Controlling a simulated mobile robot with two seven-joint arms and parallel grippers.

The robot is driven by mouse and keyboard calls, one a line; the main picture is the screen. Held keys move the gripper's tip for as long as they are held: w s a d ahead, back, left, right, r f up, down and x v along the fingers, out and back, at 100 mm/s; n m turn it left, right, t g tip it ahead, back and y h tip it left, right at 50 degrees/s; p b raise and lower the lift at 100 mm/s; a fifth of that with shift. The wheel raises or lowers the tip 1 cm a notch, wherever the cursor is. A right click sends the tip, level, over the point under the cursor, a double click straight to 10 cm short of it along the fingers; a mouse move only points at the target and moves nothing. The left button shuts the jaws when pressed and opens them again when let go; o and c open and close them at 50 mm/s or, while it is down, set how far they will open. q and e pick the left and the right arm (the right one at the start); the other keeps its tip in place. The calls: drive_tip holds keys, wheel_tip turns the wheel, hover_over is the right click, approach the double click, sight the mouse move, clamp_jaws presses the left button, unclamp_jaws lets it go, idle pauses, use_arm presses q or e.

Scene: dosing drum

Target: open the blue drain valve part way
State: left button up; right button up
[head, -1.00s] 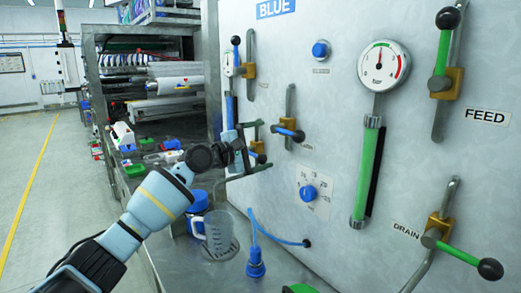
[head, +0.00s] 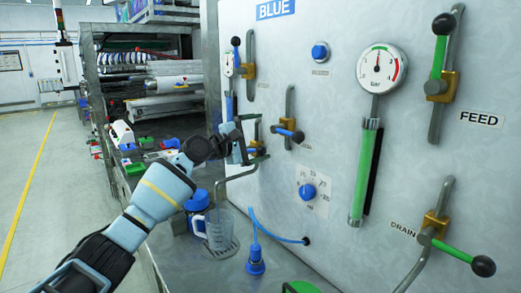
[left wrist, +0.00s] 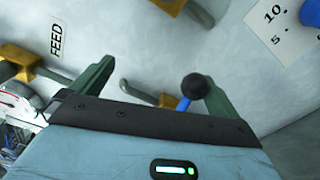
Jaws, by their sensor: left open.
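The blue drain valve's lever (left wrist: 183,104), a short blue rod with a black ball knob (left wrist: 194,86), shows in the left wrist view between my open fingers, nearer the right-hand one. Part of its brass body (left wrist: 168,100) shows behind the gripper's edge. My left gripper (left wrist: 150,85) is open with dark green fingers. In the head view it (head: 260,138) is at the panel's left part and hides most of this valve. I cannot tell whether a finger touches the lever. My right gripper is not in view.
A bent spout pipe (head: 236,176) runs above a clear jug (head: 220,230) with a blue-lidded container (head: 197,203) beside it. Another blue-handled valve (head: 288,133) and a blue dial (head: 307,191) are on the panel (head: 335,100) to the right. Floor at left is free.

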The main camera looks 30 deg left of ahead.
use_arm(q)
drive_tip(key=shift+a+r, duration=0.15)
drive_tip(key=shift+r, duration=0.25)
drive_tip(key=shift+w+a+r, duration=0.15)
drive_tip(key=shift+a+r, duration=0.1)
drive_tip(key=shift+r, duration=0.2)
drive_tip(key=shift+a+r, duration=0.1)
drive_tip(key=shift+r, duration=0.05)
idle(0.3)
drive_tip(key=shift+w+a+r, duration=0.15)
drive_tip(key=shift+a+r, duration=0.1)
drive_tip(key=shift+r, duration=0.15)
idle(0.4)
drive_tip(key=shift+w+a+r+p, duration=0.1)
drive_tip(key=shift+a+r+p, duration=0.2)
drive_tip(key=shift+r, duration=0.25)
drive_tip(key=shift+f, duration=0.1)
drive_tip(key=shift+d+f, duration=0.25)
drive_tip(key=shift+f, duration=0.4)
